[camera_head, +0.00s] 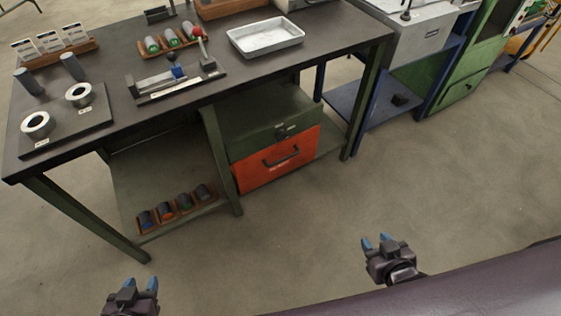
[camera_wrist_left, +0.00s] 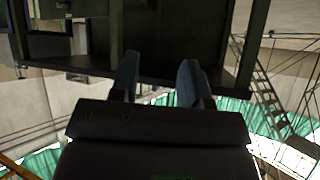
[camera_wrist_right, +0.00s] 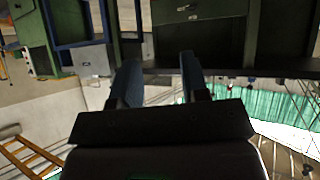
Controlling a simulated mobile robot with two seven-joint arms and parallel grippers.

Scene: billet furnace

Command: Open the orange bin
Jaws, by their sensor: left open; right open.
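The orange bin (camera_head: 277,160) is a drawer-like box with a dark handle (camera_head: 281,157) across its front. It sits on the lower shelf of the workbench, under a green cabinet part (camera_head: 255,122) with a small dark latch, and its front looks closed. My left gripper (camera_head: 140,284) is open and empty, low at the left, well in front of the bench. My right gripper (camera_head: 376,240) is open and empty, in front and to the right of the bin. Both are apart from the bin. The wrist views show open fingers, left (camera_wrist_left: 158,68) and right (camera_wrist_right: 160,65), with nothing between.
The dark workbench top (camera_head: 110,75) holds rings, a fixture, coloured cylinders and a white tray (camera_head: 265,37). A rack of cylinders (camera_head: 176,205) lies on the lower left shelf. Bench legs flank the bin. A blue-framed stand (camera_head: 365,110) is at right. The floor before the bin is clear.

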